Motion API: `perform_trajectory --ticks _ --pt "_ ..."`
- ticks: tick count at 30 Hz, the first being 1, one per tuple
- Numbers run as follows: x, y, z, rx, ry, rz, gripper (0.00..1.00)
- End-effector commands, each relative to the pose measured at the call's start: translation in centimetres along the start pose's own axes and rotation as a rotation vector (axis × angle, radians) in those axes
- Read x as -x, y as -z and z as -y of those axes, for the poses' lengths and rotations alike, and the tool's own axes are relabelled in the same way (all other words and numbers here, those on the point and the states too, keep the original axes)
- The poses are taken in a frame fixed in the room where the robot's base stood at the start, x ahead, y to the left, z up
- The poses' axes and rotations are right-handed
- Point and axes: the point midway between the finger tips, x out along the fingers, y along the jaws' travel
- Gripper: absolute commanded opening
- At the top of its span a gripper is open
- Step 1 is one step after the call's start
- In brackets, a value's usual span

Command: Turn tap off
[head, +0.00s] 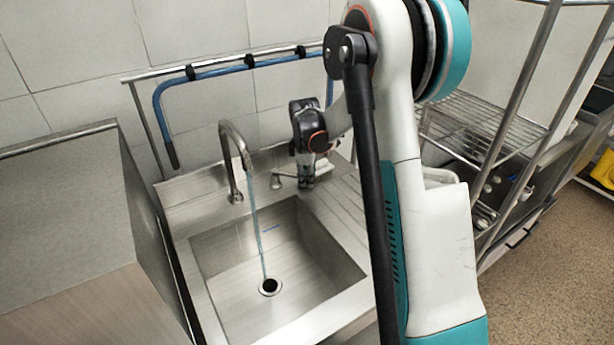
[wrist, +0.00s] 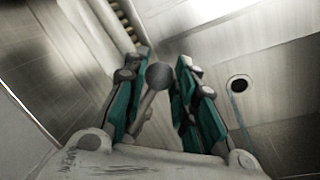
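The curved metal tap (head: 229,150) stands at the back of the steel sink, and a stream of water (head: 258,230) runs from its spout to the drain. A thin lever handle (head: 284,174) is to the right of the spout, beside my gripper (head: 305,178). In the wrist view, a metal handle with a rounded end (wrist: 158,76) shows between the two teal fingers of my gripper (wrist: 163,70). The fingers are apart, with a gap visible around the handle's end; contact lower down cannot be told. The water stream (wrist: 241,118) also shows at the right there.
The sink basin (head: 215,262) is empty apart from the running water, with its drain (head: 270,287) in view. A blue hose (head: 215,72) hangs on a rail behind. A steel counter (head: 70,220) stands left, and a wire rack (head: 485,125) right.

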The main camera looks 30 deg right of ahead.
Motion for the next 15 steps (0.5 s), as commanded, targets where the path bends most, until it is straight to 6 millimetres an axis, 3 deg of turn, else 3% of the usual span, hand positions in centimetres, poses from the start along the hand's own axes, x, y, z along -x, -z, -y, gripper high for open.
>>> perform_trajectory --ticks 15 --pt "0.21 0.25 0.87 -0.073 0.0 0.014 0.0"
